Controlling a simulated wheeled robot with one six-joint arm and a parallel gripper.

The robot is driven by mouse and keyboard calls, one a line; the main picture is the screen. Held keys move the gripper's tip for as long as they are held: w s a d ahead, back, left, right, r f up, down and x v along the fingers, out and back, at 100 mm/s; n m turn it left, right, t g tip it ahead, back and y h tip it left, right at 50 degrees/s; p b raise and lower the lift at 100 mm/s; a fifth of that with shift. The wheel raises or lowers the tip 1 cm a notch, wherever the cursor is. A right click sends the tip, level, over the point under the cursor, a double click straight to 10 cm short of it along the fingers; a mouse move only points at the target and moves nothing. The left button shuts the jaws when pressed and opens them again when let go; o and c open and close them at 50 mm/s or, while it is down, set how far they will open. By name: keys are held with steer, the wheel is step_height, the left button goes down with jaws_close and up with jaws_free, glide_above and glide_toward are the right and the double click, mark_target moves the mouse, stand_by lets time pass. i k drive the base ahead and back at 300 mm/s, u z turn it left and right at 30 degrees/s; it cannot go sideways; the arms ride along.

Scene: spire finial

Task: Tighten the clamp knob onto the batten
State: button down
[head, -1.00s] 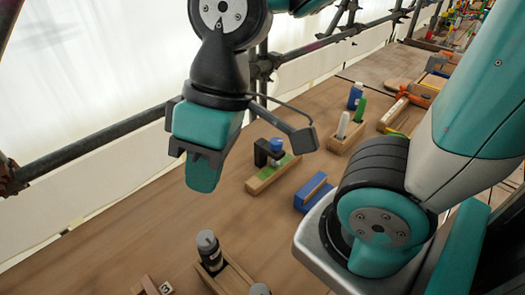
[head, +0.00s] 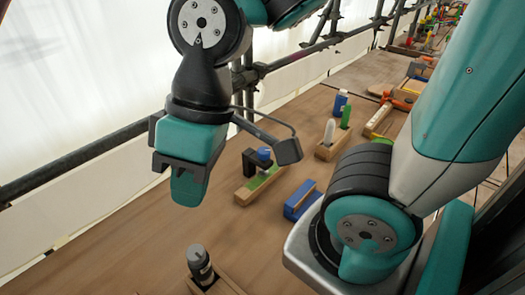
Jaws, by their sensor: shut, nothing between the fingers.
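The clamp (head: 250,163) is a black C-shaped piece with a blue knob (head: 264,154) on top. It stands on a wooden batten (head: 243,194) with a green strip on its upper face. My gripper (head: 187,188) hangs to the left of the clamp in the picture, pointing down, and is apart from it. Its jaws are shut and hold nothing. Whether the knob touches the batten's top is too small to tell.
A blue block (head: 301,200) lies right of the batten. A wooden holder (head: 326,150) with a white and a green marker stands behind, near a blue-and-white bottle (head: 340,102). A grey-capped dark bottle (head: 200,265) stands in a wooden tray in front. Scaffold poles run along the left.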

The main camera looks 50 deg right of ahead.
mark_target(264, 153)
steer(key=k, duration=1.25)
steer(key=z, duration=0.6)
steer(key=i, duration=0.7)
steer(key=u, duration=0.05)
